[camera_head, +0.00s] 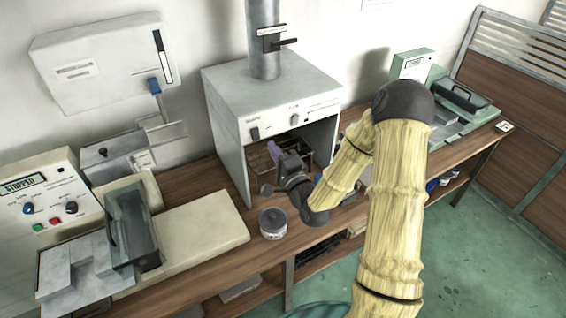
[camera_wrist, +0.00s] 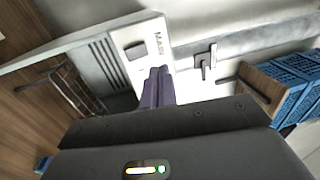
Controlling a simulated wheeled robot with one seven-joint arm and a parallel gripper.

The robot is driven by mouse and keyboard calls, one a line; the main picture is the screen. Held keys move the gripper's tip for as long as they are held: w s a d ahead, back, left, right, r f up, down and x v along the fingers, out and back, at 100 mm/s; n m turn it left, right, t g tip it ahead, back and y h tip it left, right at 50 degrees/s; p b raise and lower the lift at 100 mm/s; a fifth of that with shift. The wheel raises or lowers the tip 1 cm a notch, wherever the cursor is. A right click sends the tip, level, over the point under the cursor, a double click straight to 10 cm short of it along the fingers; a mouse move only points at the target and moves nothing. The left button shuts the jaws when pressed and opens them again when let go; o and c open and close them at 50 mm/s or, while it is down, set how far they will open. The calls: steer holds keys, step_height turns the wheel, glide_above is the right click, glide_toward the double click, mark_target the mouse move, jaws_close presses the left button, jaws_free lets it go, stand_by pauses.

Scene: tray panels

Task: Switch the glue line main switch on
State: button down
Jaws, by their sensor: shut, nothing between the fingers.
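A grey-white hood cabinet (camera_head: 270,88) stands on the bench, with a dark main switch (camera_head: 254,133) at the left of its front panel and a small label above it. In the wrist view the switch (camera_wrist: 135,50) is a dark rocker on a white panel, next to lettering that reads "MAIN". Its on or off position cannot be told. My gripper (camera_head: 273,150) is in front of the cabinet opening, a little below and right of the switch. Its purple fingers (camera_wrist: 158,86) are shut and empty, pointing towards the panel; contact with it cannot be told.
Another control (camera_head: 294,120) sits on the same panel. A round tin (camera_head: 273,222) stands on the bench below my gripper. A machine with a "STOPPED" display (camera_head: 22,185) is at the left, and a green device (camera_head: 412,65) at the back right. A wire rack (camera_wrist: 75,88) shows inside the cabinet.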

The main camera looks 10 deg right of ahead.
steer(key=s, duration=0.1)
steer(key=s+d, duration=0.1)
steer(key=s, duration=0.1)
steer(key=s+r+b, duration=0.1)
steer(key=shift+s+d, duration=0.2)
steer(key=shift+s, duration=0.05)
steer(key=shift+r, duration=0.1)
steer(key=shift+a, duration=0.1)
steer(key=s+f+n+g+h, duration=0.35)
steer(key=f+n+g, duration=0.35)
steer(key=n+g, duration=0.25)
steer(key=s+d+r+n+g+h, duration=0.2)
steer(key=s+n+g, duration=0.3)
steer(key=s, duration=1)
steer(key=shift+d+g+h, duration=0.35)
steer(key=shift+d+g, duration=0.35)
steer(key=shift+g, duration=0.15)
